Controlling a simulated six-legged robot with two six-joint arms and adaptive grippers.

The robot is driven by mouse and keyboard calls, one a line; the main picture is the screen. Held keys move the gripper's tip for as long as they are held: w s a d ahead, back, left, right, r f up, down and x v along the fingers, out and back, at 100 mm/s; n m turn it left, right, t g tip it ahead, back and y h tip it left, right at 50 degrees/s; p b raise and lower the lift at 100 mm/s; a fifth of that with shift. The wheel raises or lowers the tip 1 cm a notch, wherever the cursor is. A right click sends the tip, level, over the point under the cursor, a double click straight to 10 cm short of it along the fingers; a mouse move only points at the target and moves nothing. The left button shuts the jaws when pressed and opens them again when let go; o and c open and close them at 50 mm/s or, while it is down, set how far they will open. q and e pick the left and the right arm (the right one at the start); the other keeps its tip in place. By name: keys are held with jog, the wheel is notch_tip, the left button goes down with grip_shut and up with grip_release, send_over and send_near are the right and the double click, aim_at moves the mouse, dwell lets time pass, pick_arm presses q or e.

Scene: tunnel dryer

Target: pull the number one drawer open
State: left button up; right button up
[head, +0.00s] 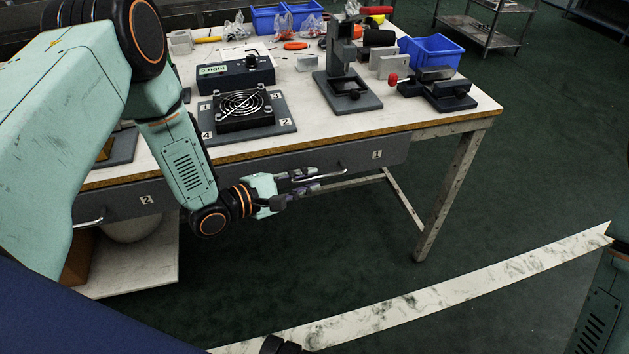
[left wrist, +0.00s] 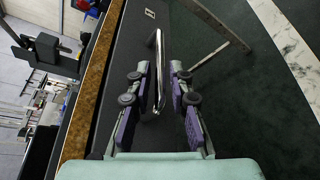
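The number one drawer (head: 366,168) is a grey front under the table top, marked with a small "1" label (head: 377,155). It looks shut. Its curved metal handle (head: 335,179) also shows in the left wrist view (left wrist: 161,62). My left gripper (head: 313,179) is at the left part of this handle. In the left wrist view my left gripper (left wrist: 160,75) has one finger on each side of the handle bar, with a gap visible on both sides, so it is open around it.
The table (head: 310,130) holds a fan on a grey plate (head: 243,108), a small press (head: 346,80), a vise (head: 437,90) and blue bins (head: 430,51). A number two drawer (head: 145,198) is at left. The green floor (head: 350,245) before the drawer is clear.

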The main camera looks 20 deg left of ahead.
pick_arm(q)
jog(key=shift+x, duration=1.25)
jog(key=shift+c, duration=0.3)
grip_shut()
